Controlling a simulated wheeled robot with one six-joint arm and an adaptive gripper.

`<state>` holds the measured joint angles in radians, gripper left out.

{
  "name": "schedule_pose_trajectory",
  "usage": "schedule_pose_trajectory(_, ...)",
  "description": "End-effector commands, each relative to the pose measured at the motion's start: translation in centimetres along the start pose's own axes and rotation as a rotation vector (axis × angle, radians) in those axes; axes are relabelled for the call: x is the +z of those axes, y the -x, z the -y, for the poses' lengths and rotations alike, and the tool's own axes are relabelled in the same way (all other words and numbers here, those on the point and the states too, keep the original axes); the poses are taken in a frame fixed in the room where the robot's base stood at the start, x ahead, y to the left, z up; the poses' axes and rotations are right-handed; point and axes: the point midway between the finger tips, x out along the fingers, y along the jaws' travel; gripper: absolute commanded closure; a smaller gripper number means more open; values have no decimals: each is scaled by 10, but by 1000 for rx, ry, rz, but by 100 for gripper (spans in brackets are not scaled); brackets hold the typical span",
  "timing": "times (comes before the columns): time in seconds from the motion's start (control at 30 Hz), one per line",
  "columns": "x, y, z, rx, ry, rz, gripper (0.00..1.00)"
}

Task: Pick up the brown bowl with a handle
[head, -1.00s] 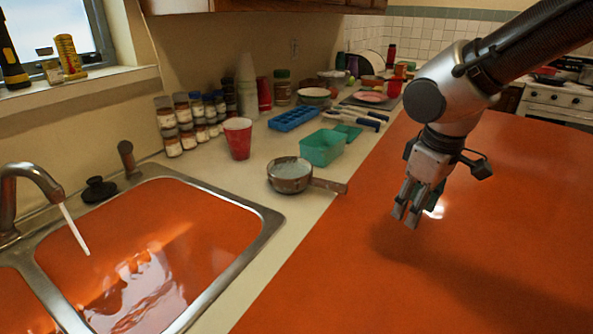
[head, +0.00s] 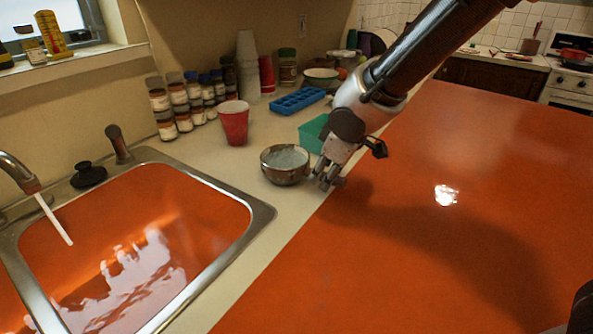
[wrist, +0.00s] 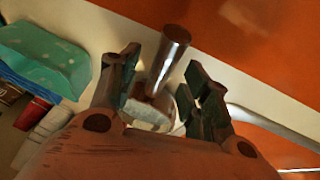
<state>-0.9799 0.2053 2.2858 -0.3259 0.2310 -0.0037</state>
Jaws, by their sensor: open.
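The brown bowl (head: 285,165) with a pale inside stands on the counter between the red cup and the counter's front edge. Its handle is hidden behind my gripper in the head view. In the wrist view the brown handle (wrist: 172,58) shows between the fingers, with part of the bowl (wrist: 150,112) below it. My gripper (head: 328,183) is just right of the bowl at the handle side, over the counter edge. In the wrist view my gripper (wrist: 160,88) has its fingers apart on either side of the handle. I cannot tell whether they touch it.
A teal container (head: 312,133) stands close behind my gripper. A red cup (head: 234,123), a blue ice tray (head: 298,101) and several spice jars (head: 168,117) stand further back. The sink (head: 262,215) lies to the left. The orange floor (head: 450,240) is open to the right.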

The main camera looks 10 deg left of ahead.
Motion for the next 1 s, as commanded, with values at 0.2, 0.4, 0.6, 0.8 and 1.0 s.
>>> schedule_pose_trajectory(0.2, 1, -26, 0, 0, -1, 2, 53)
schedule_pose_trajectory(0.4, 0, -28, 1, 0, -1, 0, 53)
schedule_pose_trajectory(0.6, 1, -28, 1, 0, -1, 0, 53)
schedule_pose_trajectory(0.8, 1, -28, 1, 0, -1, 0, 75)
schedule_pose_trajectory(1.0, 1, -28, 1, 0, -1, 0, 100)
